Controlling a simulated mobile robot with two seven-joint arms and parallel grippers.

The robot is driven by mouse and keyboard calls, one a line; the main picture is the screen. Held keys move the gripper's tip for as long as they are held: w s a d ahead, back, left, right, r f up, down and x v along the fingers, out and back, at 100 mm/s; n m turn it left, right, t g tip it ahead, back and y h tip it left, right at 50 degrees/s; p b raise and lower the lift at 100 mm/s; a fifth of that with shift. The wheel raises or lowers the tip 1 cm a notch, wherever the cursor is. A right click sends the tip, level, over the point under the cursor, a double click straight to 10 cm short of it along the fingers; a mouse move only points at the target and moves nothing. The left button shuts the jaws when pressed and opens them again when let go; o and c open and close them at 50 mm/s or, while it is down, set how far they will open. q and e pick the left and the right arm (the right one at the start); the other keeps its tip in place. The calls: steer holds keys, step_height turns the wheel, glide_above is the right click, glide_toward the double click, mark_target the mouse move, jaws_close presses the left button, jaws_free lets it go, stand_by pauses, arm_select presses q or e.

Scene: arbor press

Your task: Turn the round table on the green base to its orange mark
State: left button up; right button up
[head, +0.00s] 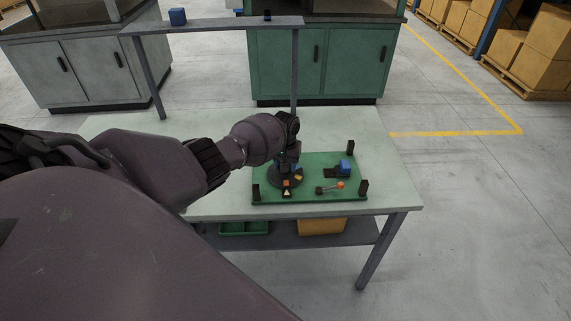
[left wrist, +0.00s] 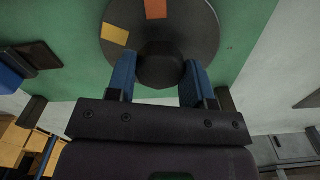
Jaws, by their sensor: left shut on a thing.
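The round table (head: 272,183) is a dark disc on the left part of the green base (head: 325,193). An orange mark (head: 286,184) faces the base's near edge, close to a small pale pointer (head: 287,193). A yellow mark (head: 298,178) lies to its right. In the left wrist view the orange mark (left wrist: 156,9) and yellow mark (left wrist: 115,33) show on the disc (left wrist: 200,35). My left gripper (left wrist: 160,72) has its blue fingers on both sides of the table's dark centre knob (left wrist: 160,62), shut on it. My right gripper is out of view.
A lever with an orange ball (head: 340,184) and a blue block (head: 345,165) on a dark holder stand right of the round table. Black posts (head: 364,187) rise at the base's corners. The pale worktable (head: 390,180) is clear around the base. A raised shelf (head: 215,25) spans behind.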

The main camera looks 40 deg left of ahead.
arm_select(q)
steer(key=o, duration=0.9)
steer(key=shift+r, duration=0.15)
step_height(320, 180, up, 11)
steer(key=shift+f, duration=0.2)
stand_by(0.6)
